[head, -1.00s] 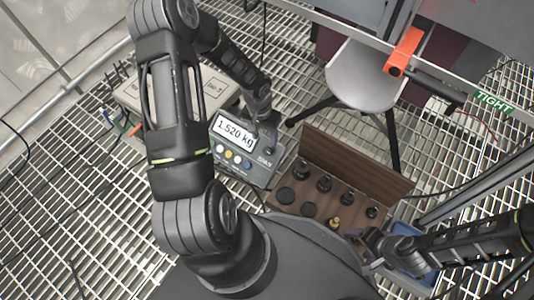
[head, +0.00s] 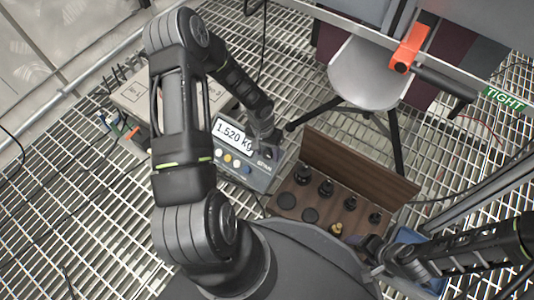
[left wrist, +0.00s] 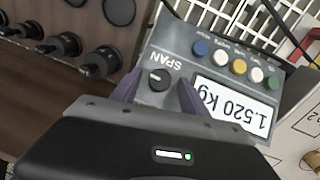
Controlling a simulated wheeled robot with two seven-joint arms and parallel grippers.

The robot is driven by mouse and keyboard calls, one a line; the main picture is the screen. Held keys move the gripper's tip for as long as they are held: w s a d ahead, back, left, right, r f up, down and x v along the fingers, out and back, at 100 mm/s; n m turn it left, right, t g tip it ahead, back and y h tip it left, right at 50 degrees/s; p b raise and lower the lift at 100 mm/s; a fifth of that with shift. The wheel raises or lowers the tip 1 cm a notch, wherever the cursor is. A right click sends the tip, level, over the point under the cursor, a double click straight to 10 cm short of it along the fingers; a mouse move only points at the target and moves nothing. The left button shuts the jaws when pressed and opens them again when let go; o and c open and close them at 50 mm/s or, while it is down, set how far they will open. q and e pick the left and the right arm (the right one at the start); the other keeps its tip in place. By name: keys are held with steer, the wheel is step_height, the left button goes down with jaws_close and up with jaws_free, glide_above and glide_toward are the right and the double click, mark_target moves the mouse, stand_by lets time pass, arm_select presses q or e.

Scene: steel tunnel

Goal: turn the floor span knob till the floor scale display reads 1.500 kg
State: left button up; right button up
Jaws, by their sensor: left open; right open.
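The grey floor scale box (head: 257,179) stands on the grating. Its display (head: 233,134) reads 1.520 kg; in the left wrist view the display (left wrist: 233,104) appears upside down with the same reading. The small black span knob (left wrist: 159,79) sits beside the SPAN label. My left gripper (left wrist: 158,84) is open, with its two fingers on either side of the knob in that picture; whether they touch it I cannot tell. In the head view my left gripper (head: 268,141) covers the knob. My right gripper (head: 372,256) is open, away from the scale, by the weight box.
A wooden box (head: 316,215) of black weights and one brass weight lies right of the scale. A grey stool (head: 366,76) stands behind. Coloured buttons (left wrist: 219,58) line the scale panel near the display. A blue bin (head: 405,235) is by my right gripper.

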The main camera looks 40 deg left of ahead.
arm_select(q)
jaws_close()
stand_by(0.6)
